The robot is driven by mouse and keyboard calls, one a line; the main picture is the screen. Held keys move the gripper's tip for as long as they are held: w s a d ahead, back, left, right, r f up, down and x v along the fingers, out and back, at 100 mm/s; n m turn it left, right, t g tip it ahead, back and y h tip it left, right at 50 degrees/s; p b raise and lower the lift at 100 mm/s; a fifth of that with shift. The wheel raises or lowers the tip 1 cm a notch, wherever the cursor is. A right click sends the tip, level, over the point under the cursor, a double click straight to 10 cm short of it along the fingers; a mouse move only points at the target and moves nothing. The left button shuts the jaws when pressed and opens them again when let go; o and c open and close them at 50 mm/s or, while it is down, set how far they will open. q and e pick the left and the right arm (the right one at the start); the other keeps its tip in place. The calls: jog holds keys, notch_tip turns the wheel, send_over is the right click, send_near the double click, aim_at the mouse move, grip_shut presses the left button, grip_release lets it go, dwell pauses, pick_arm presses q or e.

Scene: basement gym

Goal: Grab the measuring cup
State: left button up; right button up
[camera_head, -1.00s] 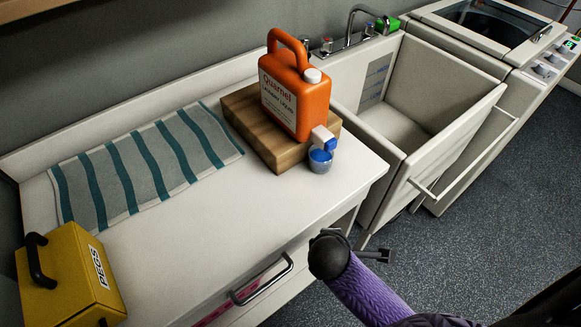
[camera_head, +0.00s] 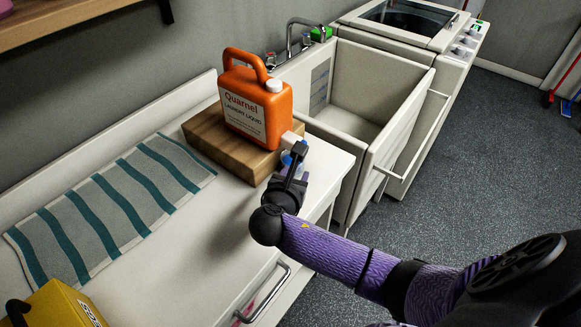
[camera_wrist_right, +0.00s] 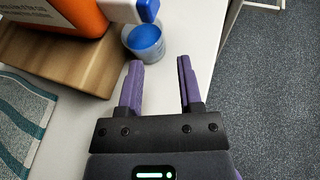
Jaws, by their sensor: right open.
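The measuring cup (camera_wrist_right: 146,42) is small and clear with blue in it. It stands on the counter under the white and blue spout of the orange detergent jug (camera_head: 257,108). In the head view the cup (camera_head: 287,160) is mostly hidden behind my right gripper (camera_head: 296,164). In the right wrist view my right gripper (camera_wrist_right: 159,72) is open and empty. Its fingers point at the cup, which lies just beyond the fingertips, a little left of the middle between them. My left gripper is not in view.
The jug stands on a wooden block (camera_head: 215,139) on the white counter (camera_head: 190,245). A striped towel (camera_head: 110,205) lies to the left, with a yellow box (camera_head: 52,308) at the front left. A deep sink (camera_head: 350,97) and a washer (camera_head: 405,30) stand to the right.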

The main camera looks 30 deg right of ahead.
jog(key=b+x, duration=0.3)
jog(key=x, duration=0.5)
jog(key=shift+s+f, duration=0.1)
jog(key=shift+f, duration=0.1)
jog(key=shift+d, duration=0.15)
jog(key=shift+r, duration=0.15)
grip_shut()
